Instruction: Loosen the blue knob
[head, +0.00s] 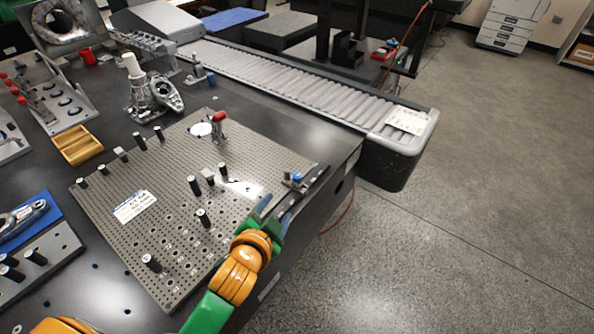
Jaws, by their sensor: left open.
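The blue knob (297,178) is small and sits on a dark fitting at the right edge of the perforated grey plate (165,215), near the table's corner. My left gripper (276,208), on a green and orange arm, is just in front of the knob, over the plate's right edge. Its two fingers are apart with nothing seen between them. The gripper appears clear of the knob, though the exact gap is hard to tell. My right gripper is not in view.
A red-handled clamp (219,125) and several black pegs (203,218) stand on the plate. A yellow tray (78,145) and metal castings (150,92) lie behind and left. A roller conveyor (290,82) runs behind the table. Open floor (470,200) is at right.

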